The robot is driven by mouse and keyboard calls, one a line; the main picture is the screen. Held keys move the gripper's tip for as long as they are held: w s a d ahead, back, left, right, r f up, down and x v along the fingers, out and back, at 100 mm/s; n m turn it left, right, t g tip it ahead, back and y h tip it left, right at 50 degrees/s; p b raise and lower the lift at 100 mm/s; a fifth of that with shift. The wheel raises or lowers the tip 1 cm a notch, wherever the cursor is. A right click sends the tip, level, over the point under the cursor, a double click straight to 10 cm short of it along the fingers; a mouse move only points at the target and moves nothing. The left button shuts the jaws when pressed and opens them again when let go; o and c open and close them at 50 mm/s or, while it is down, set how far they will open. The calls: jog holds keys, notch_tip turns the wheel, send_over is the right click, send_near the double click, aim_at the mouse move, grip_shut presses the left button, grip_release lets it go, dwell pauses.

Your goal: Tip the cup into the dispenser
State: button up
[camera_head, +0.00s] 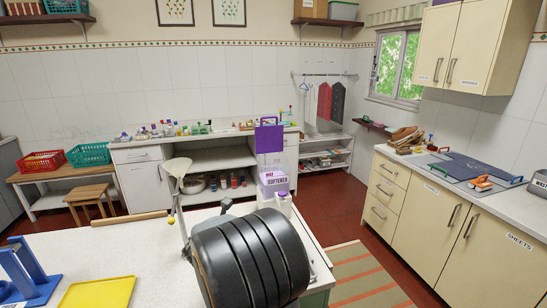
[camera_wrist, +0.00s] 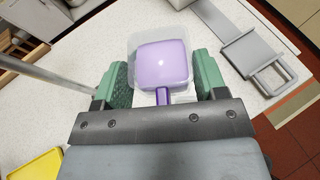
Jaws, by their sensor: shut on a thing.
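The dark rounded mass low in the head view is my arm, and it hides my gripper there. In the wrist view my gripper (camera_wrist: 163,82) has a green finger on each side of a purple, square-edged cup (camera_wrist: 162,62), whose short handle points back towards me. A translucent container (camera_wrist: 140,39) shows around and behind the cup; I cannot tell whether they touch. In the head view a container labelled SOFTENER (camera_head: 273,181) stands beyond my arm, with an upright purple panel (camera_head: 269,139) above it. Any contents of the cup cannot be made out.
A yellow tray (camera_head: 97,293) and a blue stand (camera_head: 28,272) are on the left of the white worktop. A wooden rolling pin (camera_head: 129,218) lies near its far edge. A grey handled piece (camera_wrist: 262,62) is at right in the wrist view.

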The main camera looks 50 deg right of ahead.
jog(key=w+a+n+t+y+p, duration=0.2)
jog(key=a+n, duration=0.1)
jog(key=a, duration=0.5)
jog(key=w+a+n+t+y+p, duration=0.2)
jog(key=w+a+n+y, duration=0.1)
jog(key=a, duration=0.6)
jog(key=w+a+n+t+y+p, duration=0.2)
jog(key=a+n+y, duration=0.1)
jog(key=a, duration=0.6)
jog(key=shift+w+r+t, duration=0.25)
jog(key=shift+r+t, duration=0.15)
jog(key=shift+r, duration=0.05)
